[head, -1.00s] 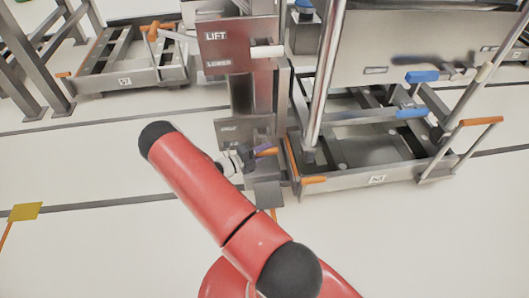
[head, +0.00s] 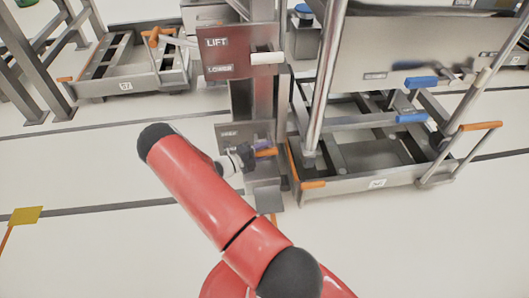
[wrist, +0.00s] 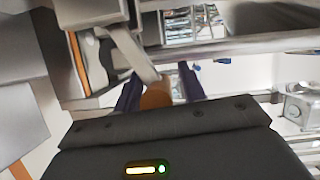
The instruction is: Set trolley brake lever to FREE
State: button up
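The trolley (head: 377,183) stands right of the steel post, a low steel frame with orange parts. An orange lever grip (head: 266,152) shows by a small labelled plate at the foot of the post. My gripper (head: 256,149) is at this grip, its purple fingers partly hidden. In the wrist view an orange grip (wrist: 155,97) on a grey bar sits between my two fingers (wrist: 160,85). The fingers stand apart, with a small gap visible at the right finger. Contact cannot be told. Another orange tab (head: 313,184) is at the trolley's near left corner. The FREE label is not legible.
A LIFT/LOWER panel (head: 238,52) with a white lever (head: 267,58) is above my gripper. A steel bin (head: 400,50) hangs over the trolley. A second trolley (head: 128,60) stands at the back left.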

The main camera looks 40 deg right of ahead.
jog(key=shift+o, duration=0.7)
jog(key=shift+w, duration=0.1)
jog(key=shift+a, duration=0.15)
jog(key=w+a, duration=0.1)
jog(key=a, duration=0.6)
jog(key=shift+a+b, duration=0.2)
jog(key=shift+b, duration=0.15)
jog(key=shift+w+r, duration=0.1)
